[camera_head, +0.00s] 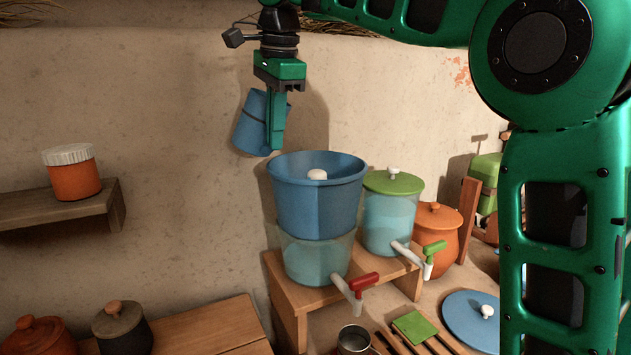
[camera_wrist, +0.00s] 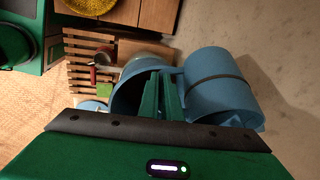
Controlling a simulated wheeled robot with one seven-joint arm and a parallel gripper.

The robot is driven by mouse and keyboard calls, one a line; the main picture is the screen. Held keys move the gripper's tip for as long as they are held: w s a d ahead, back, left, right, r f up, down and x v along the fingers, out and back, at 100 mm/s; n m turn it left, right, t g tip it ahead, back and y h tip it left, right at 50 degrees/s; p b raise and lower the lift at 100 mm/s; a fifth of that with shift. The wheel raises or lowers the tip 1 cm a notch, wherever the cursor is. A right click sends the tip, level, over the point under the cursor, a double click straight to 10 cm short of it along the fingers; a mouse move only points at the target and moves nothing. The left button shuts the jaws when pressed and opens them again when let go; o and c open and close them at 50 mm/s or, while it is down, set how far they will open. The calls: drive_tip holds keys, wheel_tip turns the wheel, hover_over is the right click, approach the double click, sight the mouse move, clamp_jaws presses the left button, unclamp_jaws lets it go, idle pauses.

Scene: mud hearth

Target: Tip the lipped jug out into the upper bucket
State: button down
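The lipped jug (camera_head: 250,122) is blue and hangs in the air, tilted, above and left of the upper bucket. My gripper (camera_head: 276,148) is shut on its handle side; the exact grip is partly hidden by the fingers. In the wrist view the jug (camera_wrist: 215,85) lies right of my gripper (camera_wrist: 162,82), with a dark band around it. The upper bucket (camera_head: 315,205) is blue, open-topped, and stands on a clear lower bucket (camera_head: 318,262). It also shows in the wrist view (camera_wrist: 128,95), partly behind the fingers. I cannot see into the jug.
A white dome (camera_head: 317,174) shows inside the upper bucket. The lower bucket has a red-handled tap (camera_head: 360,284) and stands on a wooden bench (camera_head: 290,305). A green-lidded clear container (camera_head: 390,215) stands close on the right. The wall is behind; a shelf (camera_head: 60,208) is left.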

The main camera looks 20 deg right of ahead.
drive_tip(key=shift+a+r+h+b, duration=0.15)
drive_tip(key=shift+a+h+b, duration=0.1)
drive_tip(key=shift+h+b, duration=0.05)
drive_tip(key=shift+a+r, duration=0.15)
drive_tip(key=shift+w+a+f+g+h+b, duration=0.15)
drive_tip(key=shift+a+g+h+b, duration=0.1)
drive_tip(key=shift+h+b, duration=0.25)
drive_tip(key=shift+w+a+f+g+h+b, duration=0.15)
drive_tip(key=shift+a+h+b, duration=0.15)
drive_tip(key=shift+h, duration=0.3)
drive_tip(key=shift+a+h+b, duration=0.15)
drive_tip(key=shift+h+b, duration=0.4)
drive_tip(key=shift+h, duration=0.35)
drive_tip(key=shift+f, duration=0.1)
drive_tip(key=shift+s, duration=0.1)
